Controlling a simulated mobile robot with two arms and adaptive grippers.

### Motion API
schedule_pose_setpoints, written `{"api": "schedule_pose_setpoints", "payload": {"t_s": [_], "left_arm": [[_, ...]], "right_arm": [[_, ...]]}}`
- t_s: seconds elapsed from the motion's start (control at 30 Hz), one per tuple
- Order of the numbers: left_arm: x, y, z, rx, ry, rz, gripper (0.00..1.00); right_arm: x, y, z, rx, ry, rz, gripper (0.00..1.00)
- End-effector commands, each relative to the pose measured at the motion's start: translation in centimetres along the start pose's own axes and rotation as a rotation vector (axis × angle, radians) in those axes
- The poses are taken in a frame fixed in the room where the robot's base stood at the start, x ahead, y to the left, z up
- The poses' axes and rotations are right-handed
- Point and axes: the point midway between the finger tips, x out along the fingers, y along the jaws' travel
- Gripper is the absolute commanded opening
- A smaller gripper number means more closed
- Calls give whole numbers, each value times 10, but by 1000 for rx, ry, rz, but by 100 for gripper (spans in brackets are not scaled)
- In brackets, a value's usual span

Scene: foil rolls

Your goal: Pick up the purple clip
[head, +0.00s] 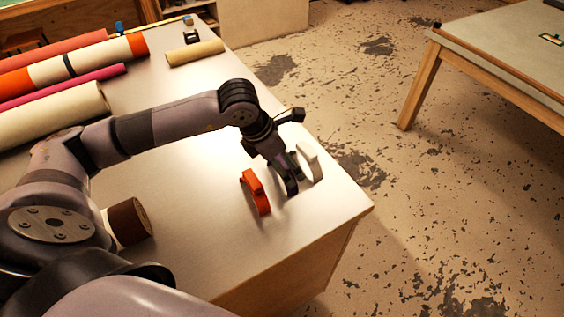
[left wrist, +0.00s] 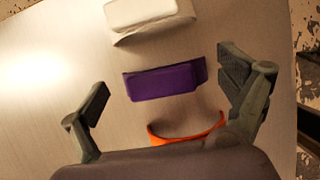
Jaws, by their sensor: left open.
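The purple clip (left wrist: 163,82) lies on the pale tabletop in the left wrist view, between an orange clip (head: 256,192) and a white clip (head: 309,162). In the head view it is mostly hidden by my left gripper (head: 284,174). In the left wrist view the fingers of this gripper stand wide apart, one to the left and one to the right of the purple clip, with gaps on both sides. My left gripper is open and empty, just over the table. My right gripper is not in view.
The orange and white clips stand close on either side. Several rolls (head: 70,110) lie at the left, with a brown roll (head: 128,221) near my arm. The table's right edge is close to the clips. Another table (head: 500,52) stands apart at the upper right.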

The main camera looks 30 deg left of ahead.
Motion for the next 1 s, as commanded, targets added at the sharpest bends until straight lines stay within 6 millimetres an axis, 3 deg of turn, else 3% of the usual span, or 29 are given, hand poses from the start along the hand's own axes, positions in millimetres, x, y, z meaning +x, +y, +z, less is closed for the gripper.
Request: {"api": "schedule_pose_setpoints", "payload": {"t_s": [0.13,1.0], "left_arm": [[0,0,0,0,0,0,93],[0,0,-1,-1,4,0,35]], "right_arm": [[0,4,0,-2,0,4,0],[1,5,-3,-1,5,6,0]]}}
